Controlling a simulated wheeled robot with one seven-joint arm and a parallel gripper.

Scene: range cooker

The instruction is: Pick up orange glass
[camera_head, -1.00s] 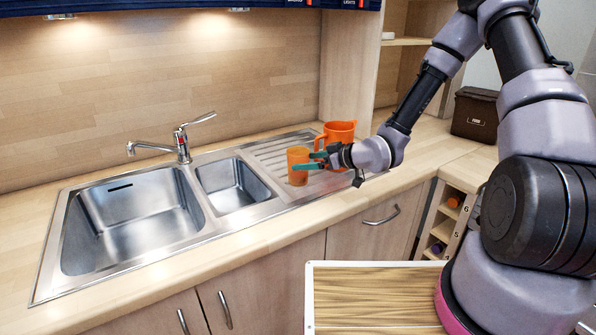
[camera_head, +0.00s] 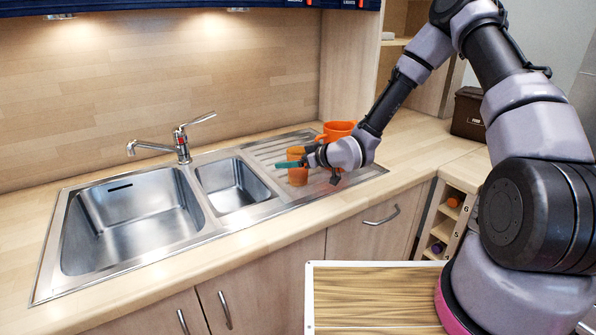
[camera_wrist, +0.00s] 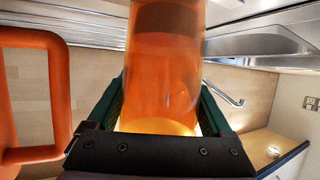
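The orange glass (camera_head: 297,176) stands upright on the ribbed drainboard right of the small sink basin. My gripper (camera_head: 285,158) reaches in from the right at the glass's upper part, its green fingers on either side of it. In the wrist view the see-through orange glass (camera_wrist: 163,75) fills the space between the green fingers of my gripper (camera_wrist: 162,108), close to the palm. The fingers look open around it; whether they touch its sides is hard to see. The glass's rear side is partly hidden by my wrist and fingers.
An orange mug (camera_head: 338,129) stands close behind the glass; its handle (camera_wrist: 62,95) is near my gripper at the left of the wrist view. The sink (camera_head: 132,222) and its faucet (camera_head: 182,143) lie to the left. A brown box (camera_head: 468,113) stands at right.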

